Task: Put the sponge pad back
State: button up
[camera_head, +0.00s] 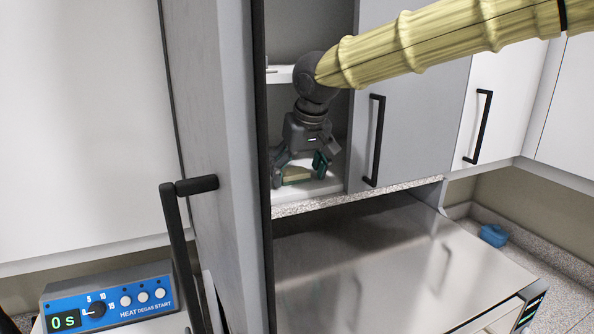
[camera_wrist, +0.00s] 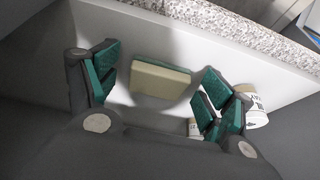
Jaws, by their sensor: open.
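The sponge pad (camera_wrist: 160,82), a cream block with a dark green layer on one side, lies on the white bottom shelf of an open wall cabinet. It also shows in the head view (camera_head: 296,175), partly covered by the fingers. My gripper (camera_head: 301,168) is inside the cabinet, pointing down over the pad. In the wrist view its green-padded fingers (camera_wrist: 158,84) are spread on both sides of the pad, with visible gaps. The gripper is open and holds nothing.
A white labelled container (camera_wrist: 255,106) stands close beside the right finger, with a smaller white item (camera_wrist: 194,127) nearby. The open cabinet door (camera_head: 215,150) stands left of my arm. A steel-topped appliance (camera_head: 390,265) is below. A blue object (camera_head: 493,235) lies on the right counter.

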jog(key=shift+r, duration=0.1)
jog(key=shift+s+r+b, duration=0.1)
jog(key=shift+r+b, duration=0.25)
jog(key=shift+r, duration=0.05)
jog(key=b+v, duration=0.1)
jog(key=v, duration=0.1)
jog(key=b+v, duration=0.1)
jog(key=v, duration=0.1)
jog(key=shift+s+d, duration=0.15)
jog(key=shift+s, duration=0.25)
jog(key=s+d+b, duration=0.4)
jog(key=s+b, duration=0.2)
jog(key=s, duration=0.4)
jog(key=shift+d, duration=0.3)
jog(key=shift+s+a+r, duration=0.1)
jog(key=shift+s, duration=0.15)
jog(key=shift+w, duration=0.1)
dwell(0.3)
